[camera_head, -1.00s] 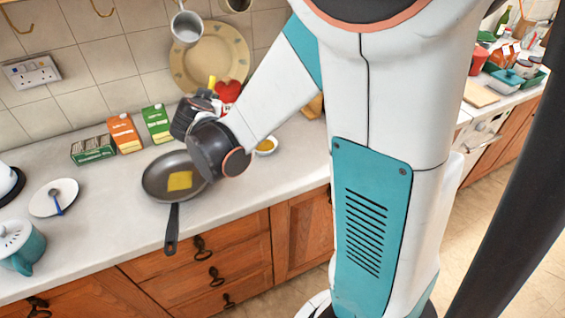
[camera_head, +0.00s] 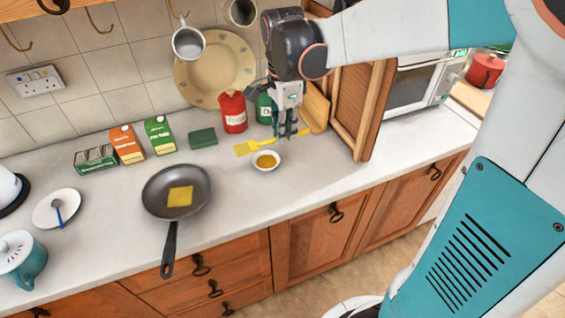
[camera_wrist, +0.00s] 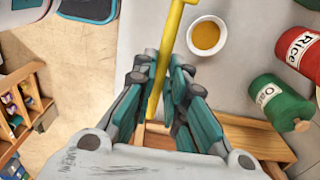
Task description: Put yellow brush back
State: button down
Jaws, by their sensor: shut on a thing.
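My gripper (camera_head: 288,133) is shut on the yellow brush (camera_head: 247,148). In the head view it hangs above the counter, to the right of and behind the small bowl of golden liquid (camera_head: 267,161). The brush extends to the left of the fingers, its broad end pointing left. In the wrist view my gripper (camera_wrist: 156,85) has the yellow handle (camera_wrist: 163,50) between its fingers. The bowl also shows in the wrist view (camera_wrist: 206,36), beside the brush.
A red canister (camera_head: 232,112) and a green canister (camera_head: 264,108) stand close behind my gripper. A wooden cabinet door (camera_head: 361,105) stands to the right. A frying pan (camera_head: 155,203) with a yellow square in it sits left.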

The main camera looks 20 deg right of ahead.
aim_at(284, 185)
notch_tip(284, 185, down, 19)
jog(key=b, duration=0.5)
jog(key=shift+w+r+b, duration=0.1)
jog(key=shift+b, duration=0.3)
jog(key=shift+r, duration=0.1)
jog(key=c, duration=1.6)
grip_release()
